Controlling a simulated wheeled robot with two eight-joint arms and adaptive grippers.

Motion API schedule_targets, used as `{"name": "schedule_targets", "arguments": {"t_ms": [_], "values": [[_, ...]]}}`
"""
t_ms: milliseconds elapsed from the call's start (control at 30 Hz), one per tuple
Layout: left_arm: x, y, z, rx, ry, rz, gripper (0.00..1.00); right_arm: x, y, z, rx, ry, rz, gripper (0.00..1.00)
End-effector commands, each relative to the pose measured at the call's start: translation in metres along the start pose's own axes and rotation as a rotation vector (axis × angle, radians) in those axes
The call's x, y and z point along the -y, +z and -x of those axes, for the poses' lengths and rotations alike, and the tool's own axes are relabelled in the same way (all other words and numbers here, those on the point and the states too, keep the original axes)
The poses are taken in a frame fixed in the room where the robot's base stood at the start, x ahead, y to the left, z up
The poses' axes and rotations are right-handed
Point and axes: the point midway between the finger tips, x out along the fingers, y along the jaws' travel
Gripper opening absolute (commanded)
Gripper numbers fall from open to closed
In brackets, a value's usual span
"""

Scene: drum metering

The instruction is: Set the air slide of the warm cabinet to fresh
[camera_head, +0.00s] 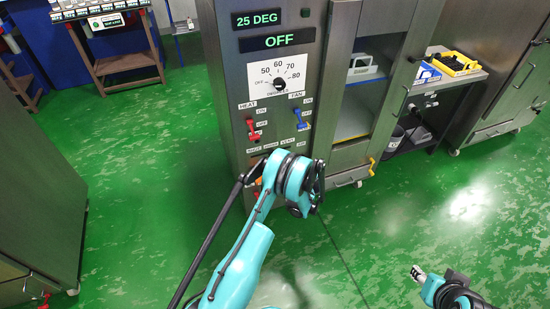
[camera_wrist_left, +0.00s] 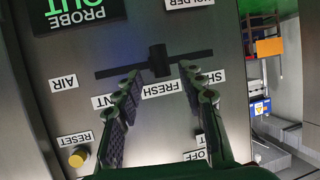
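The warm cabinet (camera_head: 232,110) stands ahead with its displays, dial, red and blue switches and a lower label row. In the left wrist view, which is upside down, the air slide's black knob (camera_wrist_left: 158,62) sits mid-slot, level with the FRESH label (camera_wrist_left: 163,90). The VENT label is partly hidden by one finger, the SHUT label by the other. My left gripper (camera_wrist_left: 160,80) is open, its fingertips on either side of the knob; I cannot tell whether they touch it. In the head view my left wrist hides the slide. My right gripper (camera_head: 418,273) is low at right, away from the cabinet; its opening is unclear.
A yellow reset button (camera_wrist_left: 78,157) is near the left finger in the wrist view. A glass-doored compartment (camera_head: 365,80) and a side table with a yellow tray (camera_head: 456,63) stand to the right. Green floor (camera_head: 130,180) is open on the left.

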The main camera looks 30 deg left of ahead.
Motion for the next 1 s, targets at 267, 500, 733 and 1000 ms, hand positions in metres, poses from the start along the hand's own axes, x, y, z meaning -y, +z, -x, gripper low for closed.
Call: {"name": "schedule_targets", "arguments": {"t_ms": [267,500,733,1000], "values": [[-0.001,0.0,0.059,0.0,0.002,-0.001,0.4,0.0,0.0,0.0,0.0,0.0,0.0,0.4],[0.0,0.0,0.08,0.001,-0.001,0.001,0.4,0.0,0.0,0.0,0.0,0.0,0.0,0.4],[0.001,0.0,0.081,0.0,-0.001,0.001,0.4,0.0,0.0,0.0,0.0,0.0,0.0,0.4],[0.0,0.0,0.081,0.001,-0.001,0.0,0.4,0.0,0.0,0.0,0.0,0.0,0.0,0.4]]}}
